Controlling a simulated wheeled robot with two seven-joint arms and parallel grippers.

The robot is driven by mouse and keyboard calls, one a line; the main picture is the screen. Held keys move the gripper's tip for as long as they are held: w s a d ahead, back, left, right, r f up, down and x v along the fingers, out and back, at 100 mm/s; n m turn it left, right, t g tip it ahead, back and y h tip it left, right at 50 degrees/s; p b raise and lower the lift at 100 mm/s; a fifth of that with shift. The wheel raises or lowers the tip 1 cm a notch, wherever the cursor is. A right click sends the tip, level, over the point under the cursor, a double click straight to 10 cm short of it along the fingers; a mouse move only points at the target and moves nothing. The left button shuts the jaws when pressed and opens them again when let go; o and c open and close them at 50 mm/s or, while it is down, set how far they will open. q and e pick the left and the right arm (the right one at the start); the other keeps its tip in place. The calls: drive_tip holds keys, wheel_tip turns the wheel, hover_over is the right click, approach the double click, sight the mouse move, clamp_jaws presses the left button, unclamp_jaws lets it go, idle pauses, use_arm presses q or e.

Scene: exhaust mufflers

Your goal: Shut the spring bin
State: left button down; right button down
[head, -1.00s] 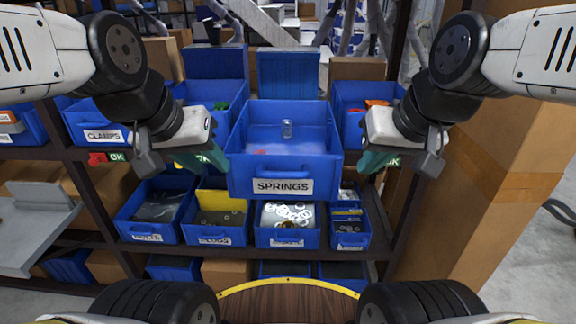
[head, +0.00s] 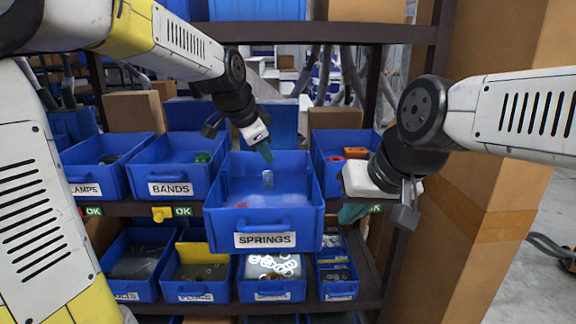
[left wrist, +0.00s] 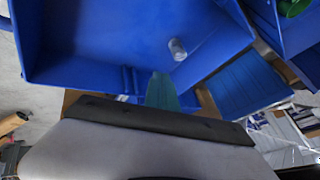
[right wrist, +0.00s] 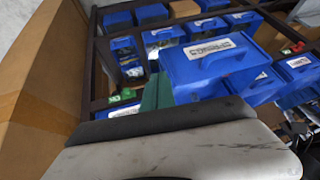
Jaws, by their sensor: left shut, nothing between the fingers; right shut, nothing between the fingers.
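The blue spring bin (head: 265,221), labelled SPRINGS, stands pulled out of the shelf, ahead of the bins beside it. A clear spring-like piece (head: 268,178) and something small and red lie in it. My left gripper (head: 267,153) is shut and empty, above the bin's back part. The left wrist view shows the bin's inside (left wrist: 110,45) and the clear piece (left wrist: 177,49) close to the teal fingertips. My right gripper (head: 352,212) is shut and empty, just right of the bin. The bin's labelled front (right wrist: 212,62) also shows in the right wrist view.
The BANDS bin (head: 171,187) is on the left and a bin with orange parts (head: 340,168) on the right. Several bins, one with white rings (head: 272,290), fill the shelf below. A tall cardboard box (head: 500,190) stands at right.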

use_arm(q)
drive_tip(key=w+d+f+m+h, duration=0.1)
drive_tip(key=w+d+m, duration=0.2)
drive_tip(key=w+d, duration=0.15)
approach(299, 171)
drive_tip(key=f, duration=0.1)
drive_tip(key=s+d+f, duration=0.1)
drive_tip(key=s+f, duration=0.1)
drive_tip(key=f, duration=0.1)
drive_tip(key=shift+d, duration=0.25)
drive_tip(key=w, duration=0.3)
drive_tip(key=shift+w+f, duration=0.1)
drive_tip(key=shift+w, duration=0.5)
drive_tip(key=shift+w, duration=0.1)
